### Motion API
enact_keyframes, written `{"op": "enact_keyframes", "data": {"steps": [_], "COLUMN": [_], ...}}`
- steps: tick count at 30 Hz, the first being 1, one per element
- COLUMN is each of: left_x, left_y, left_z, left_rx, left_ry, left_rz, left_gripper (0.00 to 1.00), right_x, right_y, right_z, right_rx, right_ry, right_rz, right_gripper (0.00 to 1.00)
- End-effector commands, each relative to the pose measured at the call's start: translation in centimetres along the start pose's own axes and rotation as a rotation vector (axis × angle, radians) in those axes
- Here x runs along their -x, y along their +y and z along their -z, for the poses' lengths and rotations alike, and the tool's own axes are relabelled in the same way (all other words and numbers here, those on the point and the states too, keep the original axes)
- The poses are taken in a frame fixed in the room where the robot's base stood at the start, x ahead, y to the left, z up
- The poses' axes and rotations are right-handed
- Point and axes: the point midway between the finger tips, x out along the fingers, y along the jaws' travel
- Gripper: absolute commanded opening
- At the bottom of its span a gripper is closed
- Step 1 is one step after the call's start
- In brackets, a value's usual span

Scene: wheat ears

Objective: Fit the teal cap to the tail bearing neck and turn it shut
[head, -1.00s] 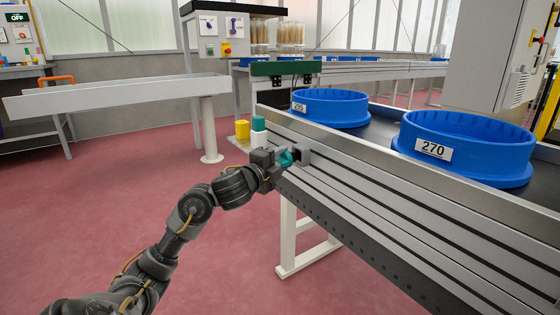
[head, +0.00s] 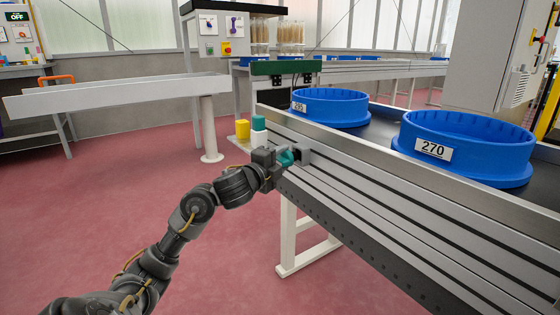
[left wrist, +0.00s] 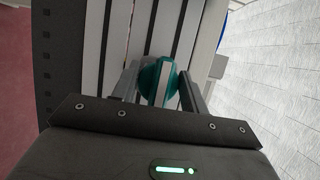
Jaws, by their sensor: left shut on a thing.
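My left gripper (head: 282,160) is shut on the teal cap (head: 287,158) at the side of the conveyor. In the left wrist view the teal cap (left wrist: 150,82) sits between the two fingers (left wrist: 157,92), with a pale bar across its middle. A grey bearing block (head: 304,154) is fixed to the conveyor side right beside the cap. The bearing neck is hidden behind the cap and the gripper, so I cannot tell how far the cap is seated. My right gripper is out of view.
The conveyor's slotted metal side (head: 380,185) runs close along the right. Blue tubs (head: 462,150) stand on its belt. The red floor at left is clear.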

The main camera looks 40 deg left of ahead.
Motion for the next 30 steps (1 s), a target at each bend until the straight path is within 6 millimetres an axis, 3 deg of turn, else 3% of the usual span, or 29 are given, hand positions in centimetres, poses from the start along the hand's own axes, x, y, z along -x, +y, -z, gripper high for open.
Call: {"op": "enact_keyframes", "data": {"steps": [21, 30], "left_x": [-2.0, -1.5], "left_y": [0.0, -0.1], "left_z": [0.8, 0.6], "left_rx": [0.000, 0.000], "left_ry": [0.000, -0.001], "left_rz": [0.001, 0.000], "left_gripper": [0.08, 0.08], "right_x": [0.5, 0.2], "right_y": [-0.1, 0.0], "right_z": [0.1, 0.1], "right_rx": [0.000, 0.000], "right_ry": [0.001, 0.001], "right_rz": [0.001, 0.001], "right_gripper": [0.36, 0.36]}}
